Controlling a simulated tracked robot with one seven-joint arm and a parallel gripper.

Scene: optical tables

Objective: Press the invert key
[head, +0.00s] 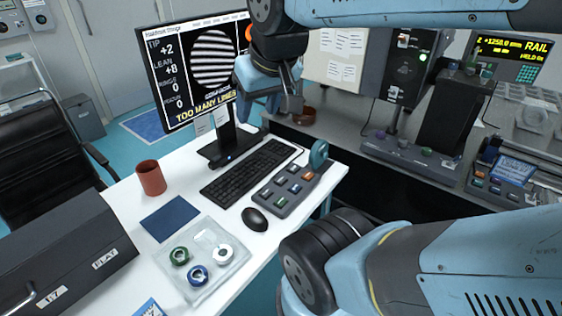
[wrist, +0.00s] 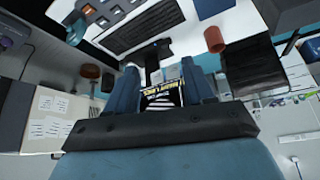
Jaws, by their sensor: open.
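I cannot read which key is the invert key. A teal wheel (head: 318,155) stands at the panel's far right end. The panel also shows at the top left of the wrist view (wrist: 88,14). My gripper (head: 290,104) hangs above and behind the panel, in front of the monitor's right edge, apart from the keys. Its two fingers (wrist: 160,88) are spread and empty in the wrist view. The monitor (head: 190,70) shows a striped circle and yellow text.
A black keyboard (head: 247,167), mouse (head: 255,219), red-brown cup (head: 151,178) and blue pad (head: 170,218) are on the desk. A clear tray (head: 224,262) holds several ring-shaped parts. A dark bench with instruments stands right, beyond a gap.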

